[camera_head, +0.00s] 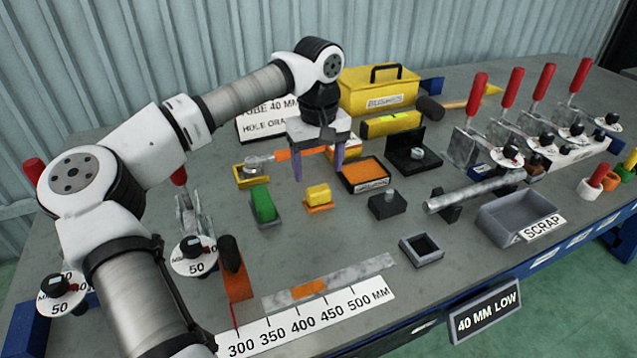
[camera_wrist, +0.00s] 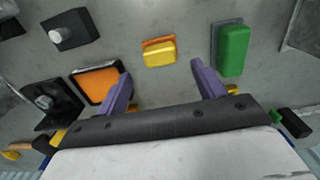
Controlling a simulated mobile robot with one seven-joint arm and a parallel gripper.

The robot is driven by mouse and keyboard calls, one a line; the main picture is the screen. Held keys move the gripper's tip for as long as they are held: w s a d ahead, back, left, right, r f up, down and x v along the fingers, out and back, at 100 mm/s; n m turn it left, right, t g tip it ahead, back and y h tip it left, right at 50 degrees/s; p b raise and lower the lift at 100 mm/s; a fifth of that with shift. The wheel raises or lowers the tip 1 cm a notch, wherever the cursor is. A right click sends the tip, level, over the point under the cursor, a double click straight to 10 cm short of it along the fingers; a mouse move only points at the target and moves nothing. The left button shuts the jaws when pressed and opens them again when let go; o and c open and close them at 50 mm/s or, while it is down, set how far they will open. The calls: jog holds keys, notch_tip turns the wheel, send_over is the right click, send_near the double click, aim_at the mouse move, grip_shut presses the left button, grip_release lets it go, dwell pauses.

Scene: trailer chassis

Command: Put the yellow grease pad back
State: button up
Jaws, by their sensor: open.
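A small yellow block (camera_head: 318,193), which looks like the yellow grease pad, sits on a thin orange base (camera_head: 319,208) on the bench. In the wrist view the yellow block (camera_wrist: 160,55) lies just beyond the fingertips, about centred between them, with the orange base (camera_wrist: 157,40) showing at its far edge. My gripper (camera_head: 318,170) is open and empty, its purple fingers pointing down above the bench behind the block. No contact with the block shows. In the wrist view my gripper (camera_wrist: 161,72) has nothing between its fingers.
A green block in a grey tray (camera_head: 265,206) stands left of the yellow block. A dark box with an orange pad (camera_head: 364,174) stands right. A yellow tray (camera_head: 247,176) and an orange-handled tool (camera_head: 290,153) lie near the gripper. The bench in front is partly clear.

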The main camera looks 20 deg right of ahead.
aim_at(319, 189)
notch_tip(319, 189, up, 5)
jog(key=shift+r, duration=0.2)
dwell(0.4)
